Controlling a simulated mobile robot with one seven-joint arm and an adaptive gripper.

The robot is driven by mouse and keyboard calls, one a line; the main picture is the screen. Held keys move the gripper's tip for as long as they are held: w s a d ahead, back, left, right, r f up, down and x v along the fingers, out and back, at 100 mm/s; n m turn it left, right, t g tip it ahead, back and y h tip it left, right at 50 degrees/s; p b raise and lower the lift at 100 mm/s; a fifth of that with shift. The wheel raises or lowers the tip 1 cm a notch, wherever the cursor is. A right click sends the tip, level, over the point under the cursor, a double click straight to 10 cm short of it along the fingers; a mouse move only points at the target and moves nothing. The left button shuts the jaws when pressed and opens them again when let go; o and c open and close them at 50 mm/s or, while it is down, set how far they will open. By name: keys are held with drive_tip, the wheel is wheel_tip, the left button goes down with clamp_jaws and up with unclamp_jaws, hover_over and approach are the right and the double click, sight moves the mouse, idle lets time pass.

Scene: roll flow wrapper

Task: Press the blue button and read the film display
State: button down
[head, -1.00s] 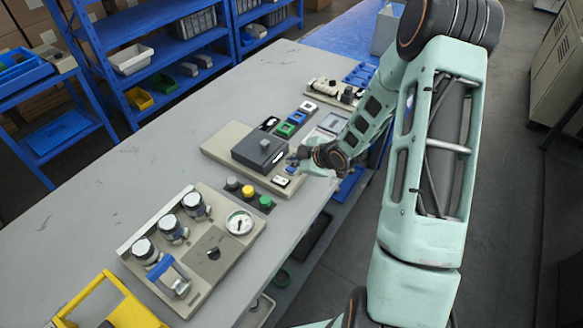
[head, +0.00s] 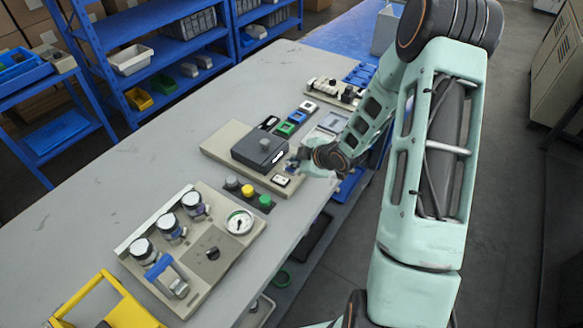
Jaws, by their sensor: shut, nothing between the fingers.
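My gripper (head: 294,166) is at the right end of a beige panel (head: 222,141), its small fingertips close together and empty. They are low over the panel, beside a dark grey box with a round knob (head: 264,145). A small patch of blue shows at the fingertips; the fingers mostly hide it, and I cannot tell whether they touch it. A small white piece with a dark face (head: 281,181) lies just in front of the fingertips. It may be the film display, but it is too small to read.
Grey, yellow (head: 248,190) and green buttons stand in front of the panel. Small blocks, one with a blue frame (head: 297,117), lie behind it. A gauge (head: 240,222) and several jar-like cylinders stand on a nearer board. The table's left side (head: 110,205) is clear.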

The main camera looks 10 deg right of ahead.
sight(293, 169)
drive_tip(key=shift+f+b, duration=0.5)
drive_tip(key=shift+b, duration=0.05)
idle(0.4)
idle(0.4)
drive_tip(key=shift+r+p, duration=0.65)
drive_tip(key=shift+r, duration=0.25)
drive_tip(key=shift+r, duration=0.1)
wheel_tip(293, 169, up, 5)
drive_tip(key=p, duration=0.4)
drive_tip(key=shift+d, duration=0.1)
